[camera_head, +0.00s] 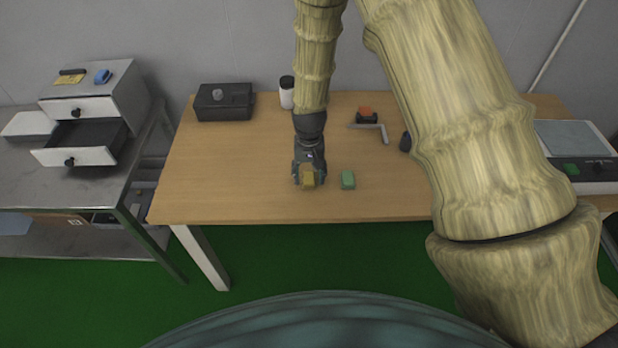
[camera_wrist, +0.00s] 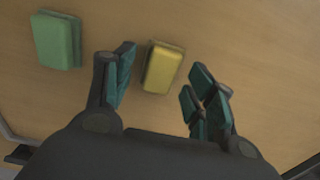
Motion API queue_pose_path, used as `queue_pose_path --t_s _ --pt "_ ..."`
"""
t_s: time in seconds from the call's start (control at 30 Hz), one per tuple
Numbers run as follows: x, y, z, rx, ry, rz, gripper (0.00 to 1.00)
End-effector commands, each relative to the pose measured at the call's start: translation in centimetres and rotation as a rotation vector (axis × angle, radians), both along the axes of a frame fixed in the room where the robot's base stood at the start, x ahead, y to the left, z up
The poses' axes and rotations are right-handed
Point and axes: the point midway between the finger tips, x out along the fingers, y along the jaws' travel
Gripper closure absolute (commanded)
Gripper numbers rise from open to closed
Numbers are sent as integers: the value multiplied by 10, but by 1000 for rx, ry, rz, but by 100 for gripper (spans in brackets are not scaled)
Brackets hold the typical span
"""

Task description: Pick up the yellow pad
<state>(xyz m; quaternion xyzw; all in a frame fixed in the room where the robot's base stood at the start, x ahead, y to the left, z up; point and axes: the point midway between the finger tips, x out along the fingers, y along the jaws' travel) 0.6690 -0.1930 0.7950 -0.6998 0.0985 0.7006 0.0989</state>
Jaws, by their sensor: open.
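The yellow pad (camera_head: 308,183) is a small block near the front edge of the wooden table (camera_head: 230,170). In the wrist view the yellow pad (camera_wrist: 163,67) lies between and slightly beyond the tips of my open gripper (camera_wrist: 162,80). In the head view my gripper (camera_head: 307,170) points down right at the pad and partly hides it. No finger visibly touches the pad, and nothing is held. How high the fingertips are above the table I cannot tell.
A green pad (camera_head: 348,179) lies just right of the yellow one; it also shows in the wrist view (camera_wrist: 56,40). A black box (camera_head: 222,103), a white bottle (camera_head: 287,93) and a grey hex key (camera_head: 372,128) are farther back.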

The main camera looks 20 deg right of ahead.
Motion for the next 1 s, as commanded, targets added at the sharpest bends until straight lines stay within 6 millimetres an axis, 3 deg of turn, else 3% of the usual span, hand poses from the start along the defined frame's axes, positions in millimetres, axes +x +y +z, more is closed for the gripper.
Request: queue_pose_path --t_s 0.4,0.43,0.67,1.0 --pt "0 0 -9 0 -1 0 45" --pt "0 0 -9 0 -1 0 46" --pt "0 0 -9 0 -1 0 88" --pt "0 0 -9 0 -1 0 90"
